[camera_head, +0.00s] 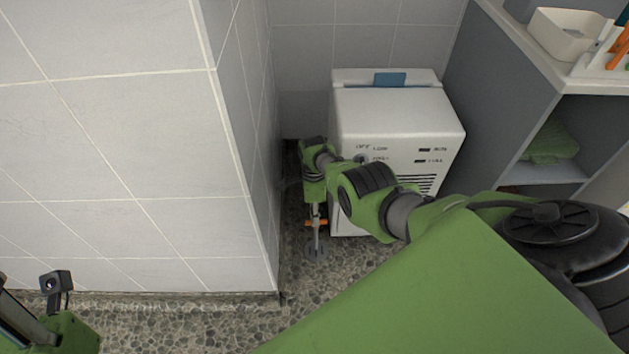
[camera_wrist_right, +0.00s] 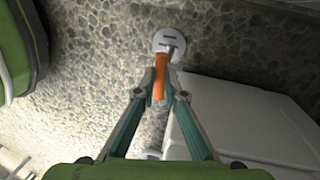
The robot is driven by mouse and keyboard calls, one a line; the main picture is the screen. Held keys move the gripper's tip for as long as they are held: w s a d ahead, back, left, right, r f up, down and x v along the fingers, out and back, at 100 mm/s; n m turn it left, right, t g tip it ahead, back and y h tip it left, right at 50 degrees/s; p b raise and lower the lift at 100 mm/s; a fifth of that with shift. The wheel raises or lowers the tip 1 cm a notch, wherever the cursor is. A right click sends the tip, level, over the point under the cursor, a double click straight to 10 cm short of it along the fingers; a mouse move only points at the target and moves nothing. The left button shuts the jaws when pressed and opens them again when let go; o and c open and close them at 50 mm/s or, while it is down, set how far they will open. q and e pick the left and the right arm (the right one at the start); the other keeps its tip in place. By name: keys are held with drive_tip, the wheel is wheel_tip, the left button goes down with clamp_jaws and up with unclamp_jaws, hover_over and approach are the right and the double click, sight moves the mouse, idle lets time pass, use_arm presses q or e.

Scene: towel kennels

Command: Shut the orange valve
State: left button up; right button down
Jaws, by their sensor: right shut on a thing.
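The orange valve (camera_head: 322,222) shows as a small orange handle low in the gap between the tiled wall and the white machine. In the right wrist view, its orange handle (camera_wrist_right: 160,79) sits between the fingertips, in front of a round pale flange (camera_wrist_right: 164,41). My right gripper (camera_wrist_right: 160,82) is shut on the handle, with one finger on each side. In the head view, my right gripper (camera_head: 316,215) is small and partly merges with the valve. My left wrist shows at the bottom left of the head view, but its fingers are out of frame.
The white machine (camera_head: 395,115) stands just right of the valve. The tiled wall corner (camera_head: 255,150) is close on the left. A grey shelf unit (camera_head: 490,80) holds a green towel (camera_head: 550,143) and a white bin (camera_head: 565,35). Pebbled floor (camera_head: 200,325) is clear in front.

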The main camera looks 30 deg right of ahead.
drive_tip(key=shift+m, duration=0.3)
idle(0.4)
drive_tip(key=c, duration=2.1)
unclamp_jaws()
drive_tip(key=shift+w+d+r, duration=0.15)
drive_tip(key=shift+w+r, duration=0.05)
drive_tip(key=shift+r, duration=0.5)
wheel_tip(320, 180, up, 10)
drive_tip(key=w+d, duration=0.1)
drive_tip(key=shift+w+r, duration=0.2)
drive_tip(key=shift+w, duration=0.1)
